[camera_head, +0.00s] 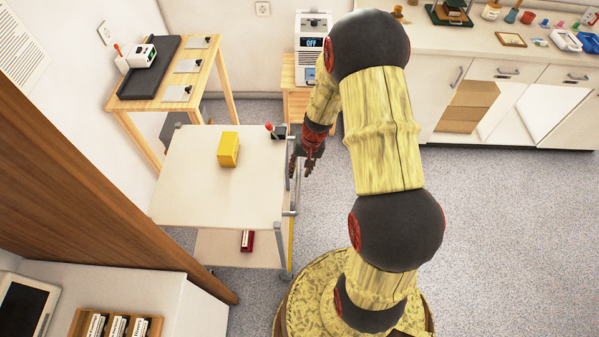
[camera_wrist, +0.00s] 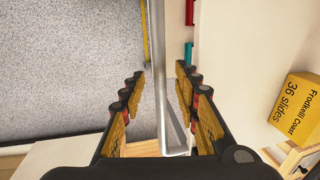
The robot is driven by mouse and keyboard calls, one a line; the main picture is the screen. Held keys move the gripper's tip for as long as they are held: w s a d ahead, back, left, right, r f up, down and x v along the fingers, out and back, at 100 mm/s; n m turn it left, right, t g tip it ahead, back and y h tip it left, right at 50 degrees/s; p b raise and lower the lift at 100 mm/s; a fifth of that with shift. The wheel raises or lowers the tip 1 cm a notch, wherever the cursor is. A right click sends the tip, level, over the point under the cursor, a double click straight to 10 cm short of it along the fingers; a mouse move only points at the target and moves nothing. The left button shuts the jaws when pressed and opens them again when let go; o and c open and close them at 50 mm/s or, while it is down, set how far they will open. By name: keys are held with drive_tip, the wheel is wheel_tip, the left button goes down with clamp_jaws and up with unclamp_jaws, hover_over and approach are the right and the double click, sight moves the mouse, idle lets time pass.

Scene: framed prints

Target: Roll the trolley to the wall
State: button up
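The trolley (camera_head: 185,195) is a cream-topped cart with grey posts and a lower shelf, standing left of my arm. Its grey side handle (camera_head: 294,205) faces me on the right. A yellow box (camera_head: 228,150) lies on its top; the wrist view shows it labelled "36 slides" (camera_wrist: 298,108). My gripper (camera_head: 300,168) is at the handle side. In the wrist view, the open fingers (camera_wrist: 160,76) stand either side of the grey handle bar (camera_wrist: 159,50), with gaps showing. The pale wall (camera_head: 215,45) is behind the trolley, with another wall at left.
A wooden table (camera_head: 215,60) with a black tray stands beyond the trolley at left. A small wooden stand (camera_head: 290,98) carries a white device. Cabinets (camera_head: 440,75) line the back right. A brown panel (camera_head: 90,170) is close at left. Grey floor (camera_head: 500,230) is clear at right.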

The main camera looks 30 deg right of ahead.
drive_tip(key=shift+f, duration=0.3)
drive_tip(key=shift+c, duration=0.9)
clamp_jaws()
drive_tip(key=shift+a, duration=0.1)
